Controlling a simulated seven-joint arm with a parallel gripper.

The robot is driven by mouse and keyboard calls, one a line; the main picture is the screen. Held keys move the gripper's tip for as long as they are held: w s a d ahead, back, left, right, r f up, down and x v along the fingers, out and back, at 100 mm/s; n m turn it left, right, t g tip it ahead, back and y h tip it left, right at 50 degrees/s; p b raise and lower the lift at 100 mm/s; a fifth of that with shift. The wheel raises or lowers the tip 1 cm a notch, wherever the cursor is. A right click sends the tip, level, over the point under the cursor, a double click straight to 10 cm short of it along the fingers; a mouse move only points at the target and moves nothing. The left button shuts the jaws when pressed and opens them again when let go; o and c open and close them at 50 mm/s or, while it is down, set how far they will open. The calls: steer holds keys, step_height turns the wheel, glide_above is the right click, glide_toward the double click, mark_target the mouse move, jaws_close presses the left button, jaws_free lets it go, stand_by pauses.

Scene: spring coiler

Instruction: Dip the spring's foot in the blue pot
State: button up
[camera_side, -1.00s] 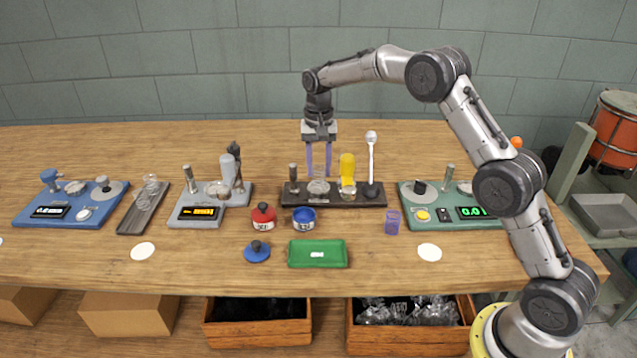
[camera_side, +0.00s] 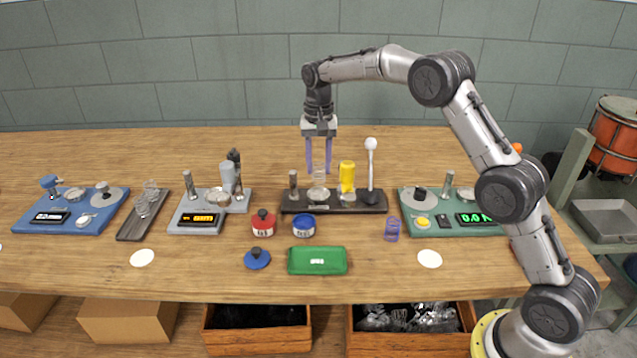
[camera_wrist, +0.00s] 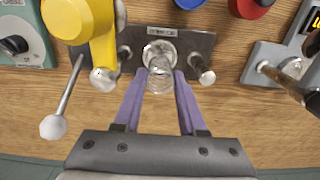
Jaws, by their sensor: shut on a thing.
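My gripper (camera_side: 319,170) points down over the dark stand, its purple fingers shut on a clear, glassy spring (camera_wrist: 160,82). In the wrist view the spring lies between the fingertips (camera_wrist: 160,72), above a round dish (camera_wrist: 158,54) on the stand. Whether its foot touches the dish I cannot tell. The blue pot (camera_side: 304,227) stands on the table in front of the stand, to the right of the red pot. Its edge also shows at the top of the wrist view (camera_wrist: 190,3). A blue knobbed lid (camera_side: 257,258) lies on the table.
A red pot (camera_side: 263,225), green pad (camera_side: 318,261) and purple coil (camera_side: 392,230) are nearby. Grey (camera_side: 190,228) and green (camera_side: 440,228) devices flank the stand.

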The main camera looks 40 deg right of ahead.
steer(key=s+a+r, duration=0.2)
steer(key=s+a, duration=0.3)
steer(key=a, duration=0.5)
steer(key=shift+f, duration=2.85)
steer(key=shift+f, duration=0.65)
step_height(320, 180, up, 7)
steer(key=shift+r, duration=0.15)
stand_by(0.4)
steer(key=shift+d, duration=0.1)
